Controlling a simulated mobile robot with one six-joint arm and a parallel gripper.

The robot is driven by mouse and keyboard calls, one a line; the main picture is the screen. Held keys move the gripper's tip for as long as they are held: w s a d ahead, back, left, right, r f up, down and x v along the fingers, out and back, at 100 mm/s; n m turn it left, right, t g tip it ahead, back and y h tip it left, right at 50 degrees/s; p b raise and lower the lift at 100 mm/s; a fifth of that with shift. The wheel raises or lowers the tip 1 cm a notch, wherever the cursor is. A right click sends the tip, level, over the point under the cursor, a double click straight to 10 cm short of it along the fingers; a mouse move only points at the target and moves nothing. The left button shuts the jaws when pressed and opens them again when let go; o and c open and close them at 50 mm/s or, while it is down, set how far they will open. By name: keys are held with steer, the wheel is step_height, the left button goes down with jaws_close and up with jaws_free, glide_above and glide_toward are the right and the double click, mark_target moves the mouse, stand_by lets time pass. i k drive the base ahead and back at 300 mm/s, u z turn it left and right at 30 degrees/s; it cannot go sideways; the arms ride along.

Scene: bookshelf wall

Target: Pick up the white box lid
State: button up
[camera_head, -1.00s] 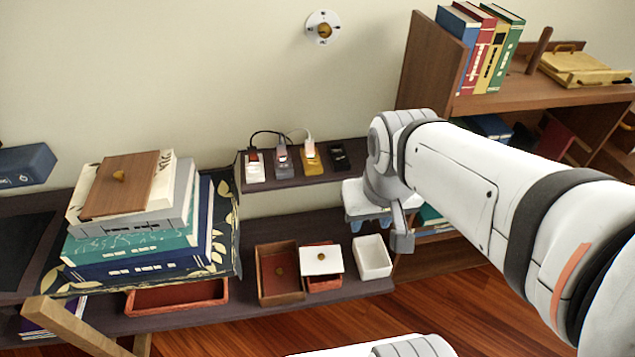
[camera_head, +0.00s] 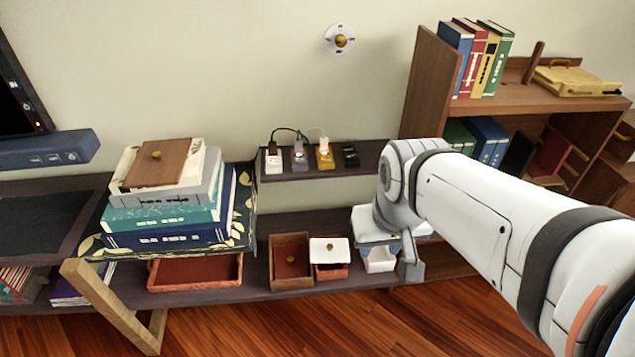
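The white box lid (camera_head: 330,250) is a flat square plate with a small brown knob on top. It rests on a small red box (camera_head: 331,271) on the low shelf. A white open box (camera_head: 380,262) stands just right of it, partly hidden by my gripper. My gripper (camera_head: 385,246) is right of the lid, over or in front of the white box, and apart from the lid. Its fingers show only in part, so I cannot tell how far they are spread.
A brown open box (camera_head: 290,247) stands directly left of the lid. A book stack (camera_head: 170,215) with a brown lid (camera_head: 158,164) on top is further left. An upper ledge (camera_head: 370,155) holds several small plugged devices. A bookcase (camera_head: 427,85) stands behind my arm.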

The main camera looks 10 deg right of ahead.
mark_target(332, 250)
steer(key=u, duration=0.05)
steer(key=i, duration=0.9)
steer(key=z, duration=0.05)
